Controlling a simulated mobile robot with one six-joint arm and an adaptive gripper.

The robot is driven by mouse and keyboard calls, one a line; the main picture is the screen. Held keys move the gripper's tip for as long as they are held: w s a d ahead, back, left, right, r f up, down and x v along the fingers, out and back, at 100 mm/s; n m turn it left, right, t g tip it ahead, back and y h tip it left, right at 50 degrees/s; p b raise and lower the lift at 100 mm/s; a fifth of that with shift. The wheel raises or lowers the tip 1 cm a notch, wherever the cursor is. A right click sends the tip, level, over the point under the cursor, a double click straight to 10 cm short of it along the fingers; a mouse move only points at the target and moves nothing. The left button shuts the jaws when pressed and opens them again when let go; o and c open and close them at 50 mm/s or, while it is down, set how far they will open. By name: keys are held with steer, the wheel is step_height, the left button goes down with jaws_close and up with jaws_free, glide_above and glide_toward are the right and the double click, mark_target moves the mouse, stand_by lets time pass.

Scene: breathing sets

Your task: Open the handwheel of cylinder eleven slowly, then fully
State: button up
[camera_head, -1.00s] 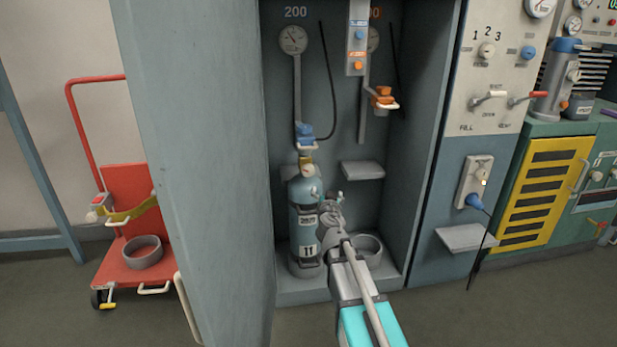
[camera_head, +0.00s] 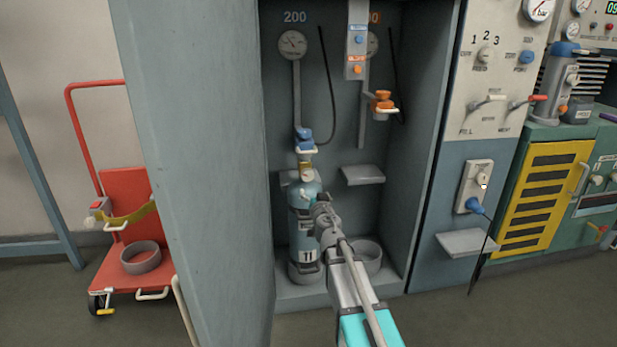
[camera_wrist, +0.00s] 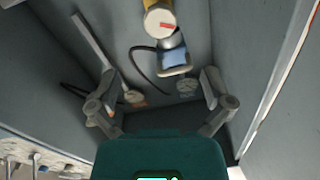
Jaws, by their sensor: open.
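Cylinder eleven (camera_head: 305,225), blue-grey with an "11" label, stands upright in the open bay. Its brass-yellow valve (camera_head: 305,168) is on top, below a blue connector (camera_head: 304,134) with a pale handle. In the wrist view a pale round knob with a red mark (camera_wrist: 159,22), seemingly the handwheel, sits on the yellow valve, with the blue connector (camera_wrist: 174,58) beside it. My gripper (camera_head: 320,205) is in front of the cylinder's upper right side and hides part of it. In the wrist view its fingers (camera_wrist: 160,82) are spread wide, with nothing held. The knob appears beyond the fingertips, apart from them.
A gauge (camera_head: 292,43) marked 200 and an orange connector (camera_head: 382,102) are on the bay's back wall. A small grey shelf (camera_head: 363,175) and an empty ring holder (camera_head: 369,252) are to the right. A large grey panel (camera_head: 195,190) bounds the left side.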

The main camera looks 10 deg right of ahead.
mark_target(308, 177)
steer(key=w, duration=1.2)
steer(key=shift+w+a, duration=0.1)
steer(key=shift+w, duration=0.2)
steer(key=c, duration=1)
steer(key=shift+d, duration=0.25)
steer(key=shift+c, duration=0.5)
steer(key=shift+a, duration=0.15)
